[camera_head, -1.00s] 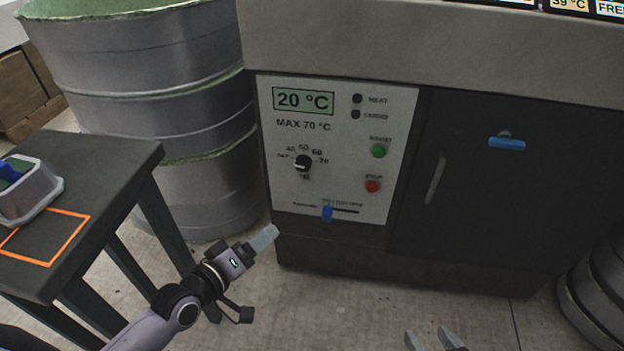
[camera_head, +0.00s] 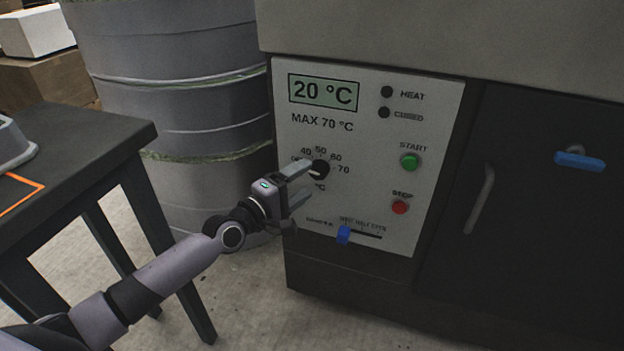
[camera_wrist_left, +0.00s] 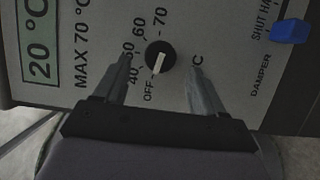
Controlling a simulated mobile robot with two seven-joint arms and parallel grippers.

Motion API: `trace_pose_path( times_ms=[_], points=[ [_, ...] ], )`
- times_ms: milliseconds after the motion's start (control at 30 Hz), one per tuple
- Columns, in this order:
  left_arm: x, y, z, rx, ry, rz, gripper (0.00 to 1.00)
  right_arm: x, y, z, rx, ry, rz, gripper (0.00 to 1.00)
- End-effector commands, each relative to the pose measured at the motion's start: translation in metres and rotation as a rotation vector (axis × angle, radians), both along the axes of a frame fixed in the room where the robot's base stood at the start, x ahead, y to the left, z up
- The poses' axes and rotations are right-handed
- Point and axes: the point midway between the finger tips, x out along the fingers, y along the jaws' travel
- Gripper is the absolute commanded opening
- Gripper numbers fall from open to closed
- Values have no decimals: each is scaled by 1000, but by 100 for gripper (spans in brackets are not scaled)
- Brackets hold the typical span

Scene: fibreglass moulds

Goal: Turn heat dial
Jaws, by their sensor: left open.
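The black heat dial (camera_head: 319,168) with a white pointer sits on the pale control panel, ringed by marks from 40 to 70. The display (camera_head: 323,92) above it reads 20 °C. My left gripper (camera_head: 297,180) is open and empty, just to the lower left of the dial in the head view, and partly covers the marks. In the left wrist view the dial (camera_wrist_left: 160,56) lies ahead of and between the two spread fingers, apart from them. Its pointer is turned toward the OFF mark. My right gripper is not in view now.
The panel also has a green START button (camera_head: 409,162), a red STOP button (camera_head: 400,207) and a blue damper slider (camera_head: 343,234). A dark door with a handle (camera_head: 481,199) is to the right. A dark table (camera_head: 75,150) and a grey drum (camera_head: 175,95) stand left.

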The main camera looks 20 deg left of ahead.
Motion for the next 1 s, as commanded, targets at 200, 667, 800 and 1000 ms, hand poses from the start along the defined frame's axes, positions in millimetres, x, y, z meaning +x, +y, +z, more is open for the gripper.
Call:
trace_pose_path(
  times_ms=[200, 667, 800, 1000],
  points=[
    [23, -11, -1, 1, -2, -1, 70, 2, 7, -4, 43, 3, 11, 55],
    [31, -15, 0, 2, 0, -1, 67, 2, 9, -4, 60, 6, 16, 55],
    [31, -14, 0, 2, 0, -1, 21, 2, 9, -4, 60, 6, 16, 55],
    [30, -14, 0, 6, -1, -1, 14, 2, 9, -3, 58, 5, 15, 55]
  ],
)
